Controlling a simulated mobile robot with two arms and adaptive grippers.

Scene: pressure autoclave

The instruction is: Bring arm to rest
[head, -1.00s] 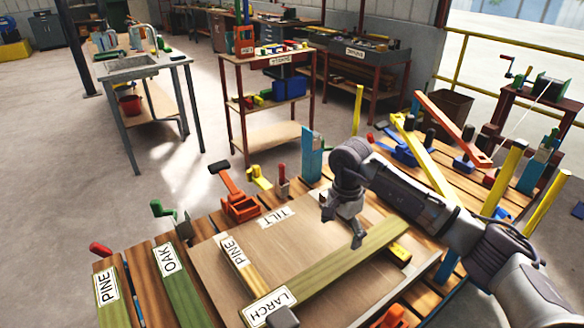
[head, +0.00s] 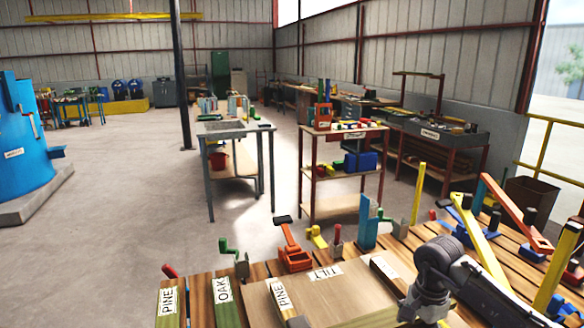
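My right arm comes in from the lower right over the workbench. My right gripper (head: 424,308) hangs low at the bottom of the head view, over the tilt board (head: 345,290). Its fingers are small and dark near the picture's edge, so I cannot tell whether they are open or shut. My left gripper is not in view. Boards labelled PINE (head: 168,303) and OAK (head: 223,296) lie at the bench's left. Another PINE piece (head: 283,297) lies on the tilt board, beside the TILT label.
Clamps, including an orange one (head: 294,258), and a blue upright (head: 368,222) stand along the bench's far edge. Yellow bars (head: 555,270) and an orange bar (head: 515,215) are close to my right arm. A shelf (head: 342,172), sink table (head: 238,130) and blue vessel (head: 20,150) stand beyond open floor.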

